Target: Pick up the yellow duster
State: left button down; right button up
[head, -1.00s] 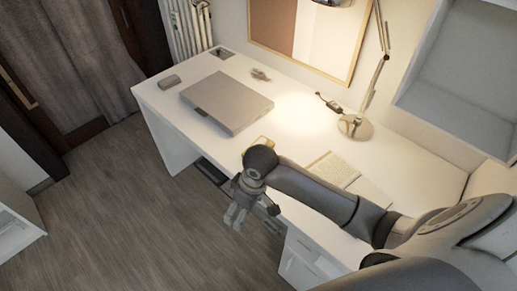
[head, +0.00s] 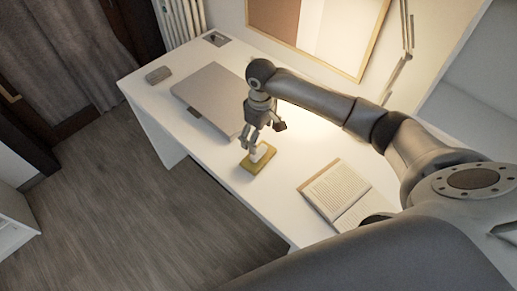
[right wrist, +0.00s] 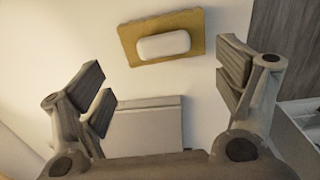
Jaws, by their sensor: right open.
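The yellow duster (head: 257,162) lies flat on the white desk, near its front edge, with a white rounded block on it. In the right wrist view the duster (right wrist: 128,40) is at the top, and the white block (right wrist: 164,45) rests on its middle. My right gripper (head: 252,138) points down just above the duster, with its fingers partly in front of it in the head view. In the right wrist view its fingers (right wrist: 166,85) are spread wide with nothing between them. The left gripper is not in view.
A closed grey laptop (head: 208,90) lies behind and left of the duster. An open book (head: 335,190) lies to the right. A small grey box (head: 159,74) is at the desk's left end. The desk between duster and book is clear.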

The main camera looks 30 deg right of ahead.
aim_at(259, 151)
jog(key=f, duration=0.2)
jog(key=shift+s+a+f, duration=0.2)
jog(key=shift+s+f, duration=0.1)
jog(key=shift+f, duration=0.05)
jog(key=shift+w+f, duration=0.1)
jog(key=shift+f, duration=0.3)
jog(key=f, duration=0.2)
jog(key=f+p, duration=0.1)
jog(key=f, duration=0.1)
jog(key=shift+w+a+f, duration=0.1)
jog(key=shift+w, duration=0.15)
jog(key=shift+f, duration=0.2)
jog(key=c, duration=0.9)
jog(key=shift+c, duration=1.1)
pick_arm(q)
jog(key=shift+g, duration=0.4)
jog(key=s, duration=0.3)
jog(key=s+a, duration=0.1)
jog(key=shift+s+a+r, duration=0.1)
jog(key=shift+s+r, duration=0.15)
